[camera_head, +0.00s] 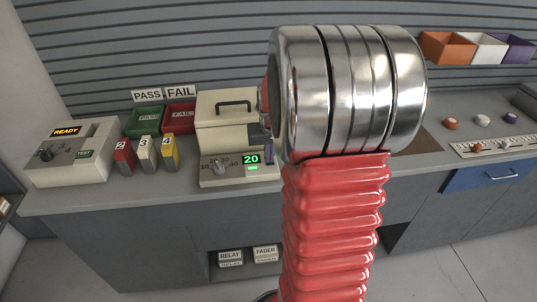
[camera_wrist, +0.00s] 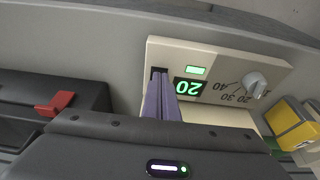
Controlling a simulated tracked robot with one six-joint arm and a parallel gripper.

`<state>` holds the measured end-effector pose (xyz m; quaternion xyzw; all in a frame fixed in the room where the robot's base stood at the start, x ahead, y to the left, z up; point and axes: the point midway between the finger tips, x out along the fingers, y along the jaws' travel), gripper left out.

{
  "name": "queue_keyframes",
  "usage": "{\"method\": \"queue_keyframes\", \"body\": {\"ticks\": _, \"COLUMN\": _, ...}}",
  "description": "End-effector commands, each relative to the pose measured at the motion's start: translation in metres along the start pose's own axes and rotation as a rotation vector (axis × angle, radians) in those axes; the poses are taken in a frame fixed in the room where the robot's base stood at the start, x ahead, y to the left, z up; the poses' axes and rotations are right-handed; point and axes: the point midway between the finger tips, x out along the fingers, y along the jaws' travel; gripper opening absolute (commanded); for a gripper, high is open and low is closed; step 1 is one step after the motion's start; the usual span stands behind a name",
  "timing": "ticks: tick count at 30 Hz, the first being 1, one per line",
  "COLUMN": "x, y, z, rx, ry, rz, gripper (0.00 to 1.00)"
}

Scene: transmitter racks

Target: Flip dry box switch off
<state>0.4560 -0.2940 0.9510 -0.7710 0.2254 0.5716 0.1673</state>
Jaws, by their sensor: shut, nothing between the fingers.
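The dry box (camera_head: 225,137) is a cream unit with a dark handle on its lid, standing on the counter. Its front panel has a knob (camera_head: 219,168), a lit green display reading 20 (camera_head: 251,159) and a lit green light (camera_head: 252,168). In the wrist view the panel (camera_wrist: 220,60) appears upside down. A dark switch slot (camera_wrist: 157,73) sits beside the display there, mostly covered by my fingers. My gripper (camera_wrist: 161,80) is shut and empty, its purple fingertips at that slot. I cannot tell whether they touch the switch. My arm hides the panel's right end in the head view.
Red, white and yellow numbered blocks (camera_head: 147,153) stand left of the dry box. Green PASS (camera_head: 146,120) and red FAIL (camera_head: 180,117) bins are behind them. A READY/TEST unit (camera_head: 72,153) is far left. Coloured bins (camera_head: 480,48) are at back right.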

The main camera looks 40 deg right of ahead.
Motion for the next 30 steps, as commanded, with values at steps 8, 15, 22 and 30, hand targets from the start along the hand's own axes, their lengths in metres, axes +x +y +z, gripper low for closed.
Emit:
{"method": "queue_keyframes", "body": {"ticks": 8, "x": -0.033, "y": -0.003, "z": -0.009, "rx": -0.003, "ry": 0.007, "rz": -0.001, "gripper": 0.0}}
{"method": "queue_keyframes", "body": {"ticks": 15, "x": -0.074, "y": -0.002, "z": -0.009, "rx": -0.001, "ry": 0.01, "rz": 0.0, "gripper": 0.0}}
{"method": "queue_keyframes", "body": {"ticks": 22, "x": -0.114, "y": -0.002, "z": -0.007, "rx": -0.001, "ry": 0.011, "rz": 0.0, "gripper": 0.0}}
{"method": "queue_keyframes", "body": {"ticks": 30, "x": -0.137, "y": -0.003, "z": -0.005, "rx": -0.003, "ry": 0.009, "rz": 0.0, "gripper": 0.0}}
